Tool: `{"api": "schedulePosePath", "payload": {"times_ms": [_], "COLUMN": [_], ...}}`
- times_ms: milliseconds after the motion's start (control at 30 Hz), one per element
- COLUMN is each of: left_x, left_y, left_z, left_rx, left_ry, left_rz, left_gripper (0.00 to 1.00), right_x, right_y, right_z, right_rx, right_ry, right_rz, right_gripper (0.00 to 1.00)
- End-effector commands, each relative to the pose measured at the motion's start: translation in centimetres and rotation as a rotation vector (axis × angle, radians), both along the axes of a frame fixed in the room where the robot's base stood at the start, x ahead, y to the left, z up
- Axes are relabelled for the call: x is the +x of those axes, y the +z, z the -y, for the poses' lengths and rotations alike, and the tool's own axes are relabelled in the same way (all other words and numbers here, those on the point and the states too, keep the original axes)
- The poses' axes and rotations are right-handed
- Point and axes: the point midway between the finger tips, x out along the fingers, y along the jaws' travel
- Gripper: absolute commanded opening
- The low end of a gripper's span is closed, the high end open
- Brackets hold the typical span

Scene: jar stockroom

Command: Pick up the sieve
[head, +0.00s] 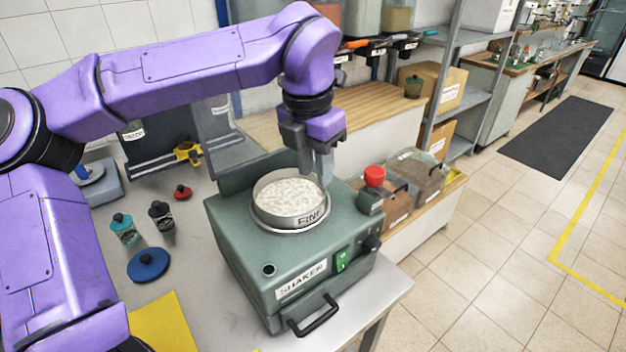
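The sieve (297,219) is a round metal pan marked "FINE", filled with pale granular material. It sits level in the round seat on top of the green shaker (243,256). My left gripper (318,176) points down at the sieve's far right rim, with its fingertips at or very near the rim. The fingers look close together. Whether they are closed on the rim or still apart from it cannot be made out. My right gripper is out of view.
The shaker has a red knob (374,176) at its right and a front handle (315,316). On the grey table to the left are small bottles (125,229), a blue lid (148,264) and a yellow sheet (162,325). Bins (416,177) stand beyond the shaker.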

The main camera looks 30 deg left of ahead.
Motion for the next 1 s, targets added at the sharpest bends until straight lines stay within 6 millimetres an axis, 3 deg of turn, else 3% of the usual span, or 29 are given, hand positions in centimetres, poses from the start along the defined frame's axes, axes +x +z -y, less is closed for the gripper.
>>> {"api": "schedulePosePath", "payload": {"times_ms": [67,700,933,967,1000], "left_x": [0.0,1.3,1.4,1.4,1.4], "left_y": [-0.3,-10.1,-10.5,-10.5,-10.5], "left_z": [0.0,-0.4,-0.4,-0.4,-0.4], "left_rx": [0.0,-0.002,-0.003,-0.003,-0.003], "left_ry": [0.0,-0.005,-0.005,-0.005,-0.005], "left_rz": [-0.001,-0.003,0.001,0.001,0.001], "left_gripper": [0.33,0.33,0.33,0.3,0.17], "right_x": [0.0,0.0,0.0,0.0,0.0], "right_y": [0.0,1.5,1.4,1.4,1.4], "right_z": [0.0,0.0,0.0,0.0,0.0], "right_rx": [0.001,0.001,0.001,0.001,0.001], "right_ry": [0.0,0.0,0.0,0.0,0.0], "right_rz": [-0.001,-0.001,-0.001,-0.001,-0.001], "right_gripper": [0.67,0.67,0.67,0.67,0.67]}}
